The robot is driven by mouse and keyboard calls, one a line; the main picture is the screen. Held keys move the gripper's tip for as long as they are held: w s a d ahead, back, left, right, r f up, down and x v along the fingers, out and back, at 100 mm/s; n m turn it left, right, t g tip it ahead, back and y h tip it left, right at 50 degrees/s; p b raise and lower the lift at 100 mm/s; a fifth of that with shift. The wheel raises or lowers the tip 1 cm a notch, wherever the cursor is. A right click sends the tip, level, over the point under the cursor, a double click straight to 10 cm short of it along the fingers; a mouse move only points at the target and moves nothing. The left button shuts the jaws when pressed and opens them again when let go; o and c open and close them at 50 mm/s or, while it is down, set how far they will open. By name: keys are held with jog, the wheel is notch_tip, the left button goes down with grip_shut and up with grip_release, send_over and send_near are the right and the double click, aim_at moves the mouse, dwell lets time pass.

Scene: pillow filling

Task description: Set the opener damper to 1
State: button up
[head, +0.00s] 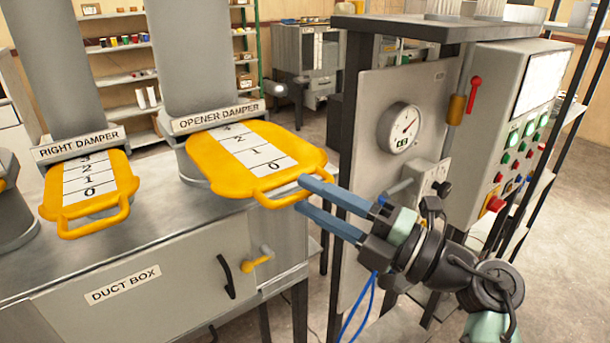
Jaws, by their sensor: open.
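The opener damper (215,162) is a yellow slide plate with a white number strip and a looped front handle (275,198). It sticks out of its duct below the "OPENER DAMPER" label (218,117). The digits 2, 1 and 0 show on the strip, with 0 nearest the handle and a partly cut digit at the label edge. My gripper (300,194) is open, with two blue fingers pointing left at the right part of the handle. One fingertip appears above the handle bar and the other below it. I cannot tell whether they touch it.
The right damper (120,170), a similar yellow plate, is pulled out to the left, showing 3 to 0. Both sit over the metal duct box (160,265), which has a black door handle (226,278). A cabinet with a gauge (400,127) and button panel (510,140) stands close right.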

jog(key=shift+x, duration=0.95)
jog(key=shift+c, duration=0.2)
grip_shut()
jog(key=shift+f, duration=0.1)
dwell(0.5)
